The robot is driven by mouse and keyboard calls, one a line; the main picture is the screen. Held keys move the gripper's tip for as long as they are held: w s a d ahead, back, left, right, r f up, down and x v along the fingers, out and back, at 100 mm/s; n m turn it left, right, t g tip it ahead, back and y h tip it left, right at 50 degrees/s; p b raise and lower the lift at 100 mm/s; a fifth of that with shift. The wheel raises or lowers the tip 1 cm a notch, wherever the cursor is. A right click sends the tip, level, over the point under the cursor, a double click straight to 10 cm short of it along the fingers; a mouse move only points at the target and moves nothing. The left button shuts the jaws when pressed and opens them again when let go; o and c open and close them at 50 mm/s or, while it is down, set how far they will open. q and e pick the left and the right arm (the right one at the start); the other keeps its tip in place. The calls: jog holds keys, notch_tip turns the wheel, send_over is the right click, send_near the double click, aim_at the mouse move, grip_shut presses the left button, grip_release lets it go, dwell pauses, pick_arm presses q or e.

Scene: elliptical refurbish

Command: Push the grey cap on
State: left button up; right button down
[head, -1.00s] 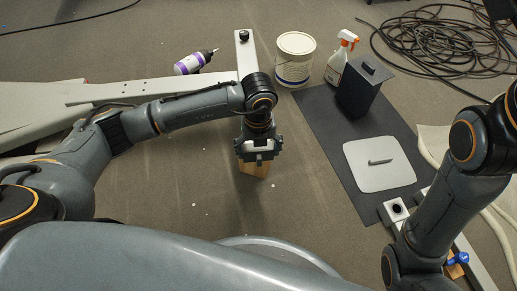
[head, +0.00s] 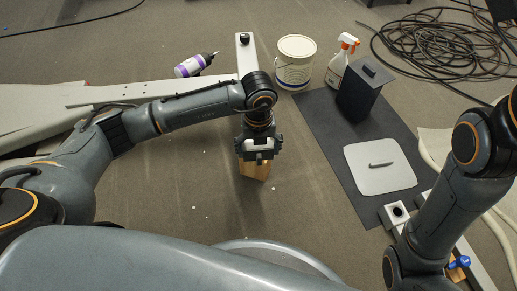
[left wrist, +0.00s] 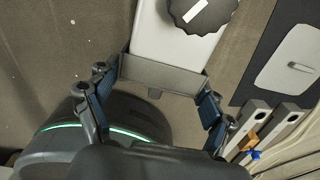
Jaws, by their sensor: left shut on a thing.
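The grey cap (left wrist: 165,77) is at the near end of a white beam (left wrist: 171,40) in the left wrist view. My left gripper (left wrist: 160,90) has one dark finger pad on each side of the cap and is shut on it. Whether a gap remains between cap and beam cannot be told. In the head view my left gripper (head: 258,155) points down above a wooden block (head: 254,170), and the cap is not clearly visible. The white beam (head: 245,58) runs away behind my forearm. My right gripper is outside the views.
A black knob (left wrist: 202,12) sits on the beam. A dark mat (head: 335,150) to the right bears a grey lid (head: 375,182) and a black box (head: 358,95).

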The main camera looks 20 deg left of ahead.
pick_arm(q)
jog(key=shift+w, duration=0.15)
jog(key=o, duration=1)
jog(key=shift+o, duration=0.2)
jog(key=shift+r, duration=0.1)
notch_tip(320, 180, up, 12)
